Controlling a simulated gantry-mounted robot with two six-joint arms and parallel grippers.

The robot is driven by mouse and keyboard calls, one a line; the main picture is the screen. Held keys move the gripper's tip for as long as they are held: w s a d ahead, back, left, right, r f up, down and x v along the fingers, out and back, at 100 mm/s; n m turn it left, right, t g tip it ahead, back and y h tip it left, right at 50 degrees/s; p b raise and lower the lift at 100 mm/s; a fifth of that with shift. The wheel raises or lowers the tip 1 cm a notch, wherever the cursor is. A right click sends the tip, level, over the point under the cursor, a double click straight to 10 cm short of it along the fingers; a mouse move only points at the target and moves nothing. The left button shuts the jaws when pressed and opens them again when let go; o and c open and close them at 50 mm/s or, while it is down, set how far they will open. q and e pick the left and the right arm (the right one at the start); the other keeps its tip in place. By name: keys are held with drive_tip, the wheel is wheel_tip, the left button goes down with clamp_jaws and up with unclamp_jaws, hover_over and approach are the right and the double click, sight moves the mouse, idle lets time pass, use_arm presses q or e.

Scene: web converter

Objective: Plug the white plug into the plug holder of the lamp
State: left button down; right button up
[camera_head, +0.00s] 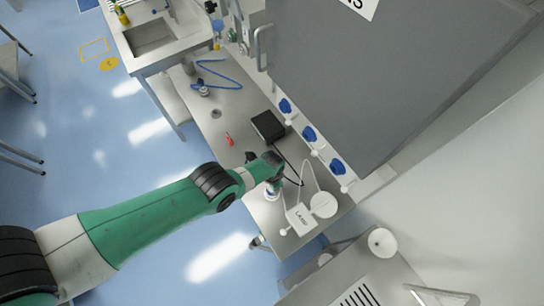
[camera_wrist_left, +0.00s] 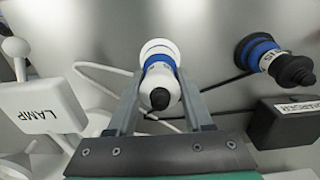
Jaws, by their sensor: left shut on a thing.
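My left gripper (camera_wrist_left: 160,82) is shut on the white plug (camera_wrist_left: 160,84), with one finger on each side of it. The plug has a black tip facing the camera. A blue collar and a white ring (camera_wrist_left: 150,46) show just beyond it; I cannot tell whether the plug is seated in a holder. In the head view my left gripper (camera_head: 272,180) is over the steel bench, with white and blue parts below it. A white box marked LAMP (camera_wrist_left: 38,108) stands left in the wrist view; it also shows in the head view (camera_head: 300,219). My right gripper is not in view.
A black plug with a blue collar (camera_wrist_left: 278,62) stands at the right in the wrist view, near a black charger box (camera_wrist_left: 292,122). White and black cables cross the steel bench (camera_head: 235,103). A grey cabinet (camera_head: 370,80) rises behind it, with blue knobs along its lower edge.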

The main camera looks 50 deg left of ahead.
use_arm(q)
drive_tip(key=shift+f+b, duration=0.9)
drive_tip(key=shift+f, duration=0.05)
drive_tip(key=shift+c, duration=1.1)
unclamp_jaws()
drive_tip(key=shift+r, duration=0.15)
